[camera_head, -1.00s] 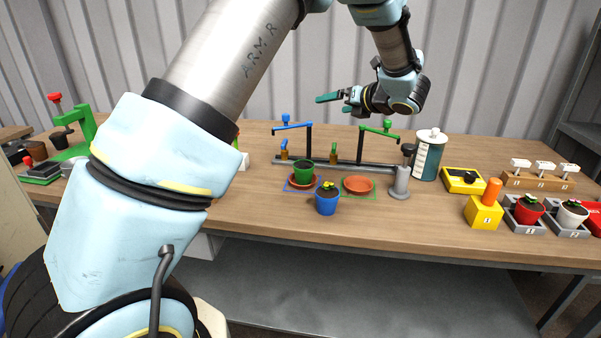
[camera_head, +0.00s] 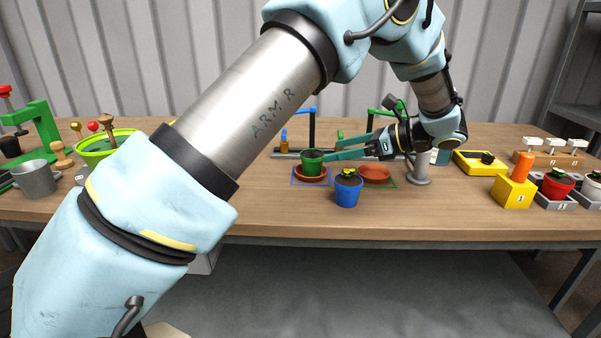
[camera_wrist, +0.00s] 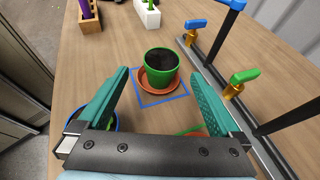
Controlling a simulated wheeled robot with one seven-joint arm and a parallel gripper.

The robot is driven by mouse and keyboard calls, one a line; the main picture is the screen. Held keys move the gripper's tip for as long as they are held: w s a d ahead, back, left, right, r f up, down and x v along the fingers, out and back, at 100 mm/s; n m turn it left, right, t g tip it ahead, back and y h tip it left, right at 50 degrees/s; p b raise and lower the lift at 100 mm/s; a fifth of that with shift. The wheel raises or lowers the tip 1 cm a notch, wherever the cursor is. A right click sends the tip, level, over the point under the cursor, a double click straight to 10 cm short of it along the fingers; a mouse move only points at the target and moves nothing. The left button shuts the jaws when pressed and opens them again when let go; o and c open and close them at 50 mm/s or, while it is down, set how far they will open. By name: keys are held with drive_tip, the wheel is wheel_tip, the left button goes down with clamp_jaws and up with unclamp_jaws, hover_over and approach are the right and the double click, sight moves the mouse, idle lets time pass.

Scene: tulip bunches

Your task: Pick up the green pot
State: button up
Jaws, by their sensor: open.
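The green pot (camera_head: 312,163), filled with dark soil, stands upright on a terracotta saucer (camera_head: 311,178) inside a blue square outline on the table. In the wrist view the green pot (camera_wrist: 160,66) is just beyond the fingertips, roughly centred between them. My gripper (camera_head: 335,149) is open with teal fingers, reaching left toward the pot from the right. In the wrist view my gripper (camera_wrist: 162,80) shows its fingers spread wide, with nothing between them. I cannot tell whether a fingertip touches the pot.
A blue pot with a plant (camera_head: 348,189) stands close in front, right of the green pot. An empty terracotta saucer (camera_head: 375,173) lies to its right in a green outline. A blue-handled tap (camera_wrist: 196,25) and a green-handled tap (camera_wrist: 240,80) stand on the rail behind.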

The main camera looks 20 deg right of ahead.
sight(315, 155)
drive_tip(key=p+x, duration=0.1)
drive_tip(key=x, duration=0.4)
drive_tip(key=shift+f, duration=0.2)
drive_tip(key=shift+p+x, duration=0.85)
drive_tip(key=shift+x, duration=2.25)
drive_tip(key=shift+w+d, duration=0.1)
drive_tip(key=c, duration=1.6)
